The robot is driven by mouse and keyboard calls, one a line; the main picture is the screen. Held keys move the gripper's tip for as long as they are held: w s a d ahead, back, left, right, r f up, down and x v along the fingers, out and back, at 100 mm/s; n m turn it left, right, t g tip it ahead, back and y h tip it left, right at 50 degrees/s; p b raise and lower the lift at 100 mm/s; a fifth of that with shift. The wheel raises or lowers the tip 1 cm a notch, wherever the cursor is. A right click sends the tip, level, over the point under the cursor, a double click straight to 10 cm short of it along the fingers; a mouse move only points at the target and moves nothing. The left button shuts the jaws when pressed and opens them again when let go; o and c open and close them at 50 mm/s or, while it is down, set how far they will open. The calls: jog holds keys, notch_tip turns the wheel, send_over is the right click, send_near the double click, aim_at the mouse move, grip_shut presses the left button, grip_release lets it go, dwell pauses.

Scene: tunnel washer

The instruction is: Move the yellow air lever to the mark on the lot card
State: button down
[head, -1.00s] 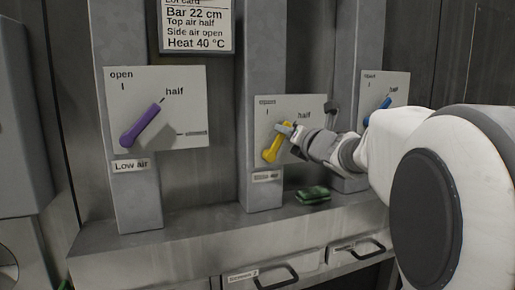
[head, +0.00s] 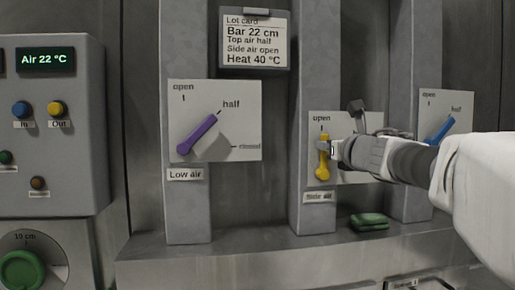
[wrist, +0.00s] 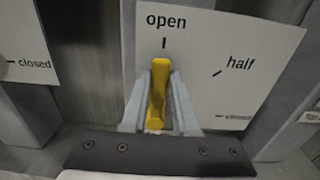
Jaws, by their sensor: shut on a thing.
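The yellow lever (head: 323,160) on the "Side air" plate (head: 346,125) stands nearly upright, pointing at the "open" mark. In the wrist view the yellow lever (wrist: 158,90) lines up with the tick under "open". My gripper (head: 327,147) is shut on the lever near its upper end; in the wrist view the fingers (wrist: 158,100) flank it on both sides. The lot card (head: 253,42) reads bar 22 cm, top air half, side air open, heat 40 °C.
A purple lever (head: 199,135) on the "Low air" plate points at half. A blue lever (head: 439,130) is at the right, partly behind my arm. A green folded cloth (head: 369,221) lies on the ledge below. A control panel (head: 88,160) with buttons stands at the left.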

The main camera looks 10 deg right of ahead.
dwell(0.3)
jog(key=c, duration=0.7)
grip_release()
jog(key=shift+s+d+p, duration=0.15)
jog(key=shift+s+p, duration=0.25)
jog(key=shift+s, duration=3.95)
jog(key=shift+s+d+p, duration=0.1)
jog(key=shift+s+p, duration=0.3)
jog(key=shift+s, duration=3.95)
